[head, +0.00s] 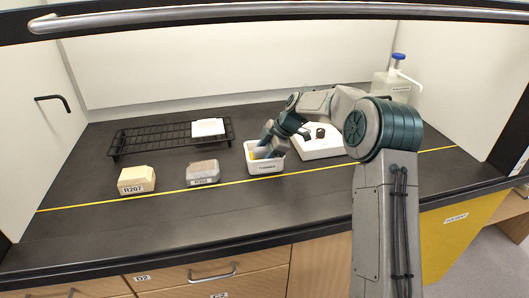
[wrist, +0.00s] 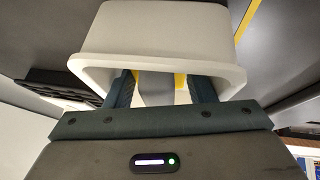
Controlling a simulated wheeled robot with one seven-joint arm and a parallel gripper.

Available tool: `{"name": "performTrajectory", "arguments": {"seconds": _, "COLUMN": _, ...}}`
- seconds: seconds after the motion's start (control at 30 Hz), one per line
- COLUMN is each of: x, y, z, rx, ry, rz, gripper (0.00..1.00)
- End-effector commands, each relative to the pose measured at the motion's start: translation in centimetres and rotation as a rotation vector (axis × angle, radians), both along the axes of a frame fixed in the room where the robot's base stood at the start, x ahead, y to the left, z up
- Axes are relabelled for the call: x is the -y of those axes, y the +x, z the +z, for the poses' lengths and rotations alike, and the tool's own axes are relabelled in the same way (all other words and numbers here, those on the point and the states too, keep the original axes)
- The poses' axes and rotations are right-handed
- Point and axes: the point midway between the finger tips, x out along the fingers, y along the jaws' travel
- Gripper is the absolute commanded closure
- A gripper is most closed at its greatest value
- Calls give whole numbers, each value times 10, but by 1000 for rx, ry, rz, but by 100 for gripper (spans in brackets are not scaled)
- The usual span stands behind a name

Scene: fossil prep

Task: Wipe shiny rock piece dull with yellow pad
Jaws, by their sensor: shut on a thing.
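My gripper (head: 266,146) reaches down into a small white tub (head: 265,169) with a dark-lettered label on its front. In the wrist view my gripper (wrist: 163,90) has both fingers inside the tub's mouth, with a grey piece (wrist: 157,90) between them and the yellow pad (wrist: 181,82) showing there too. The pad shows as a small yellow patch in the head view. The fingers hide much of it. A grey rock piece (head: 203,168) with a brownish top sits left of the tub. A cream rock piece (head: 136,175), labelled R207, sits further left. I cannot tell which is shiny.
A black wire rack (head: 160,138) with a white block (head: 208,127) on it stands at the back left. A white device (head: 318,147) with a dark knob is right of the tub. A bottle (head: 388,84) stands at the back right. A yellow line crosses the clear front bench.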

Motion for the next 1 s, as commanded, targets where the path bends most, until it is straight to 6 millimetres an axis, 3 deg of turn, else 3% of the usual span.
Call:
{"name": "performTrajectory", "arguments": {"seconds": 0.03, "x": 11, "y": 0, "z": -17, "rx": -1, "ry": -19, "rz": -8, "gripper": 87}}
{"name": "performTrajectory", "arguments": {"seconds": 0.43, "x": 12, "y": -28, "z": 55, "rx": 46, "ry": -9, "rz": -14, "gripper": 87}}
{"name": "performTrajectory", "arguments": {"seconds": 1.0, "x": 7, "y": -36, "z": 106, "rx": 46, "ry": -3, "rz": -8, "gripper": 87}}
